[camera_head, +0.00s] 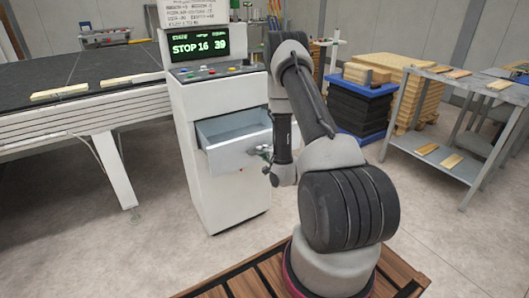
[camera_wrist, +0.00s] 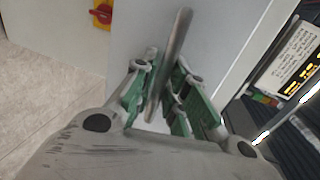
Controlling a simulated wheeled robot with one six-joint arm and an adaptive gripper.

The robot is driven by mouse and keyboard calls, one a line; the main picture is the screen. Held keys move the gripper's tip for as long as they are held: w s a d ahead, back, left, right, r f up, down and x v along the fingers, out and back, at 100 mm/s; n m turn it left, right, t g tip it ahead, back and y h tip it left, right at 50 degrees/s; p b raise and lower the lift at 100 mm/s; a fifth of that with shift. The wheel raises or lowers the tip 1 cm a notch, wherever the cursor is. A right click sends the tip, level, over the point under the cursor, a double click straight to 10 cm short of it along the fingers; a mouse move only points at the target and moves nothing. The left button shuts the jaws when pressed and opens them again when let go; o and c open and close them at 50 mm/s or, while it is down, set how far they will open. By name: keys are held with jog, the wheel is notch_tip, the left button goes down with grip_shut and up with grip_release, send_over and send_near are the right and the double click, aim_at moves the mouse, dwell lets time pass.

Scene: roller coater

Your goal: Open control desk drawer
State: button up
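The control desk (camera_head: 222,105) is a white cabinet with a sloped button panel and a screen reading "STOP 16 39". Its drawer (camera_head: 232,154) is pulled out, and the empty grey inside shows from above. My gripper (camera_head: 264,152) is at the right part of the drawer front. In the wrist view my gripper (camera_wrist: 166,88) has its green-padded fingers closed in on either side of the grey bar handle (camera_wrist: 178,40), which runs between them. The pale drawer front (camera_wrist: 215,40) lies behind the handle. The exact finger contact is partly hidden.
A roller-coater table (camera_head: 70,70) with wooden boards stands at left. A blue-and-black crate stack (camera_head: 360,105) and a metal shelf table (camera_head: 465,90) stand at right. The floor in front of the desk is clear. A red-yellow switch (camera_wrist: 102,13) shows in the wrist view.

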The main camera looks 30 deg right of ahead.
jog(key=shift+o, duration=0.9)
jog(key=v, duration=0.7)
jog(key=shift+s, duration=0.3)
